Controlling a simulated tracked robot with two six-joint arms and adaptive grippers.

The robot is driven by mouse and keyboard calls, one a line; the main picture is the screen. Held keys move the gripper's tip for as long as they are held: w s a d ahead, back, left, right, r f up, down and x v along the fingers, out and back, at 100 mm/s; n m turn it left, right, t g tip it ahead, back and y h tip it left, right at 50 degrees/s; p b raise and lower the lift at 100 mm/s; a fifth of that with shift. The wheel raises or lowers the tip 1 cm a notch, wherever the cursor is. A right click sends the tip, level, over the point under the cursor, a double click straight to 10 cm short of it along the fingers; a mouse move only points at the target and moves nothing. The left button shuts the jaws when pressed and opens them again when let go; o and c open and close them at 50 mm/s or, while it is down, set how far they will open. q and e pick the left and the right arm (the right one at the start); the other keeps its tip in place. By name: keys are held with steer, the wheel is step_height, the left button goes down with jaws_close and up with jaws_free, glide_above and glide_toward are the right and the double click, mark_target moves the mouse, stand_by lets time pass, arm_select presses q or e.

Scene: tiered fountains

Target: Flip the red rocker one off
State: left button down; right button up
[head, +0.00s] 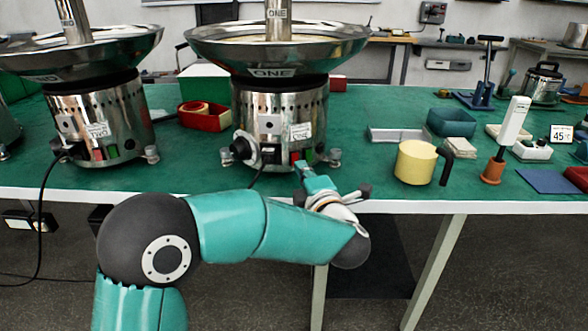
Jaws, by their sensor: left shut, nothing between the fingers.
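The steel tiered fountain marked ONE (280,108) stands near the front edge of the green table. Low on its front, under a small white label, is a red rocker (295,156) with a green one (309,155) to its right. My left gripper (300,166) is shut and empty, its tips right at or just below the red rocker. I cannot tell whether they touch it, and the tips hide its lower part. The rocker's tilt is too small to read. My right gripper is not in view.
A similar fountain marked TWO (100,122) stands to the left. A round dial (243,150) sits left of the rockers on fountain ONE. A yellow mug (415,162) stands to the right near the table edge.

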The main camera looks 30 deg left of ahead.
arm_select(q)
steer(key=r+p+v, duration=0.1)
steer(key=v, duration=0.9)
steer(key=shift+w+r, duration=0.15)
